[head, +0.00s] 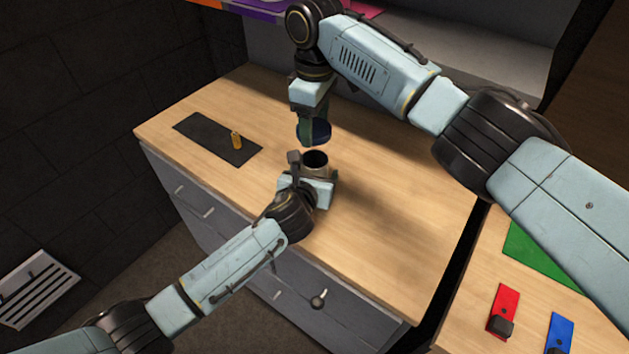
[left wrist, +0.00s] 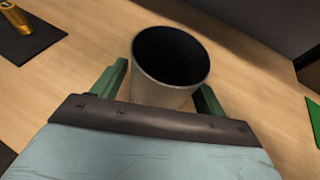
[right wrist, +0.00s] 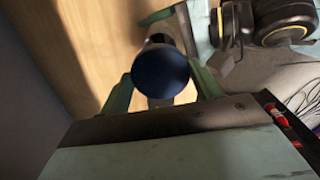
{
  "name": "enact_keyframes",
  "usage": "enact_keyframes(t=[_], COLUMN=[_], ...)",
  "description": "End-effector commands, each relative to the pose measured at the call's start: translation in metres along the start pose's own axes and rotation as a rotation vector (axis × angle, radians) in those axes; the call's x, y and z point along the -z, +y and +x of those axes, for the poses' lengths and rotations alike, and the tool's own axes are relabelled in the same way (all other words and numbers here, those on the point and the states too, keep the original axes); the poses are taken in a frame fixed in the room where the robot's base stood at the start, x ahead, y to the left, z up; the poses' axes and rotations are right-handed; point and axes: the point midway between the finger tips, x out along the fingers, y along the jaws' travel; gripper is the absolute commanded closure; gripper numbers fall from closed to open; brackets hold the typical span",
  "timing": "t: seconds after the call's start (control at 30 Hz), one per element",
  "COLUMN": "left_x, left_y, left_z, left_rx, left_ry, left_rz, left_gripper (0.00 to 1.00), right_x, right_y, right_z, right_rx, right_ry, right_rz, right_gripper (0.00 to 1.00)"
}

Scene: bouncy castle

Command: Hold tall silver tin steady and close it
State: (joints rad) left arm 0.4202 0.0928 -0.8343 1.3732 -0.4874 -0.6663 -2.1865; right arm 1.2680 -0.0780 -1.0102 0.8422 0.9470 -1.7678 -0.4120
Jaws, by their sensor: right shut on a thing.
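The tall silver tin (head: 316,168) stands upright on the wooden worktop, its dark mouth open upward. It also shows in the left wrist view (left wrist: 162,94). My left gripper (head: 306,180) has one finger on each side of the tin; a strip of worktop shows between the left-hand finger and the tin, so it looks open around it. My right gripper (head: 313,132) points down above the tin, shut on a round dark blue lid (right wrist: 160,73). The lid is apart from the rim, slightly above it. In the right wrist view the lid hides most of the tin.
A dark mat (head: 210,138) with a small golden cylinder (head: 236,140) lies at the left of the worktop. Drawers are below the front edge. Across a gap at right, another surface holds a green mat (head: 540,255), a red piece (head: 504,303) and a blue piece (head: 560,333).

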Motion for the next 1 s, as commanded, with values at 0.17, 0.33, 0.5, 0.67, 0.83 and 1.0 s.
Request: enact_keyframes(t=[0.17, 0.33, 0.5, 0.67, 0.83, 1.0], left_x=[0.0, 0.0, 0.0, 0.001, 0.001, 0.001], left_y=[0.0, 0.0, 0.0, 0.0, 0.0, 0.0], left_z=[0.0, 0.0, 0.0, 0.0, 0.0, 0.0], left_rx=[0.0, 0.0, 0.0, 0.0, 0.0, 0.0], left_ry=[0.0, 0.0, 0.001, 0.001, 0.001, 0.001], left_rz=[0.0, 0.0, 0.0, 0.0, 0.0, 0.0], left_gripper=[0.51, 0.74, 0.89, 0.89, 0.89, 0.89], right_x=[0.0, 0.0, 0.0, 0.0, -0.001, -0.002], right_y=[0.0, 0.0, 0.0, -0.001, -0.001, 0.0], right_z=[0.0, 0.0, 0.0, 0.013, 0.038, 0.051], right_rx=[0.0, 0.0, 0.0, 0.003, 0.003, -0.001], right_ry=[0.0, 0.0, 0.0, -0.001, -0.002, -0.001], right_rz=[0.0, 0.0, 0.0, 0.0, 0.002, 0.0], right_gripper=[0.57, 0.57, 0.57, 0.57, 0.57, 0.57])
